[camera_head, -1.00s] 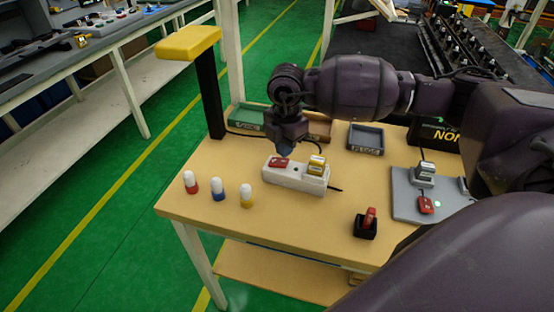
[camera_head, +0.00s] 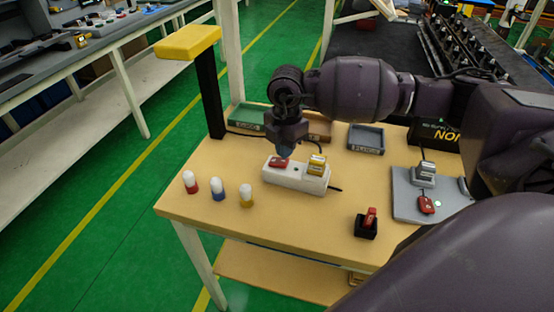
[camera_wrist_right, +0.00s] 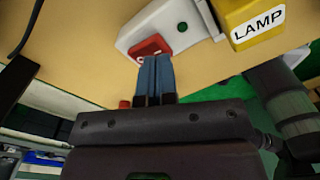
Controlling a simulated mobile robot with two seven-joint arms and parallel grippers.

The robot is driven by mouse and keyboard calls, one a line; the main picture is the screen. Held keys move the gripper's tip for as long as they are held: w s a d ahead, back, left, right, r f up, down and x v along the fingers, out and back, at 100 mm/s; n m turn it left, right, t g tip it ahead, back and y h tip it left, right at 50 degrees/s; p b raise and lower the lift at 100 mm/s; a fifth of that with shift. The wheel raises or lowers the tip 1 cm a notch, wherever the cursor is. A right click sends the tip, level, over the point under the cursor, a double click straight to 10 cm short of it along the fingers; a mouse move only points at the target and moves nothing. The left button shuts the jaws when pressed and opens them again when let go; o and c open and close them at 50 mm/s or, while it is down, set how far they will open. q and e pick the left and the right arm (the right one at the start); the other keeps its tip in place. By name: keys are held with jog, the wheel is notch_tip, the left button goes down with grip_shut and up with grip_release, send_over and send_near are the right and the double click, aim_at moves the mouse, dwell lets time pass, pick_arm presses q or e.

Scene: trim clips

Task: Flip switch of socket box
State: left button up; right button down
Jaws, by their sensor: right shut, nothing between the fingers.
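The white socket box (camera_head: 297,181) lies on the wooden table with a red rocker switch (camera_head: 279,162) at its left end and a yellow plug (camera_head: 316,164) at its right. My right gripper (camera_head: 285,152) points down directly over the switch. In the wrist view its blue fingers (camera_wrist_right: 154,76) are together and empty, with their tips at the lower edge of the red switch (camera_wrist_right: 151,48); I cannot tell whether they press it. The yellow plug (camera_wrist_right: 256,20) is labelled LAMP there, beside the white box (camera_wrist_right: 184,22). My left gripper is not in view.
Three white-capped bottles (camera_head: 217,190) stand at the table's left front. A red-handled black item (camera_head: 367,223) sits front right. A grey plate (camera_head: 408,205) with a device is at right. Trays (camera_head: 366,139) line the back, near a yellow-topped post (camera_head: 188,42). The table's front middle is clear.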

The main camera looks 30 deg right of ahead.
aim_at(285, 161)
jog(key=shift+f, duration=0.3)
jog(key=shift+f, duration=0.35)
dwell(0.4)
jog(key=shift+f+b, duration=0.4)
jog(key=shift+f, duration=0.3)
dwell(0.4)
jog(key=shift+r+p, duration=0.4)
jog(key=shift+r, duration=0.3)
jog(key=shift+r+p, duration=0.85)
jog(key=shift+r, duration=0.55)
jog(key=shift+r+p, duration=1)
jog(key=shift+r, duration=0.5)
